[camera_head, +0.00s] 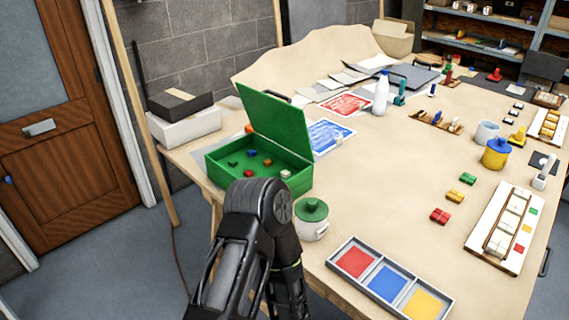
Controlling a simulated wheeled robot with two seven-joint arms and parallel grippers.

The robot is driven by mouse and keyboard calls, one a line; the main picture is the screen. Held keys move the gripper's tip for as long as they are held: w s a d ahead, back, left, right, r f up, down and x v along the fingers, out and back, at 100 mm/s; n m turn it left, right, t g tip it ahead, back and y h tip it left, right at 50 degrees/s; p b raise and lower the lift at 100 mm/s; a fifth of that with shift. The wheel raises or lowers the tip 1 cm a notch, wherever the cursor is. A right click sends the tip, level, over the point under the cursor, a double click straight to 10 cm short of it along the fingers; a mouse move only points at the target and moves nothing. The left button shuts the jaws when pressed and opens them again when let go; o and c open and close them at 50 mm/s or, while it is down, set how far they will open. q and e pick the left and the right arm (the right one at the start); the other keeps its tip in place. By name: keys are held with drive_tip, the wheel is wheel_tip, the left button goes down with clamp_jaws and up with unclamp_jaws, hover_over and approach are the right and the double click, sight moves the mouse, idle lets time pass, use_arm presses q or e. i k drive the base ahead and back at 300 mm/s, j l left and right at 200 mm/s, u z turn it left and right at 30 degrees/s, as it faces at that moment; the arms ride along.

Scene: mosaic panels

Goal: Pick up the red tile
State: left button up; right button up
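A flat red square tile (355,262) lies in the left compartment of a grey three-part tray (420,271) at the table's front edge. A blue square (387,283) and a yellow square fill the other two compartments. A smaller red square (518,249) sits on a white board (515,202) at the right, below a yellow and a green one. A piece of my own arm, black and bent, rises at the bottom left of the tray. Neither of my grippers shows, so their fingers and anything in them are hidden.
An open green box (207,171) with small coloured pieces stands at the left. A green-lidded pot (312,228) is between it and the tray. Red blocks (440,215) and yellow blocks (455,195) lie mid-table. A yellow pot (496,157) stands farther back. Bare tabletop surrounds the blocks.

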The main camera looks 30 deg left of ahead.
sight(248, 173)
drive_tip(key=j+z, duration=0.2)
drive_tip(key=j, duration=0.75)
drive_tip(key=k+j+z, duration=0.1)
drive_tip(key=j+z, duration=0.15)
drive_tip(key=j, duration=0.65)
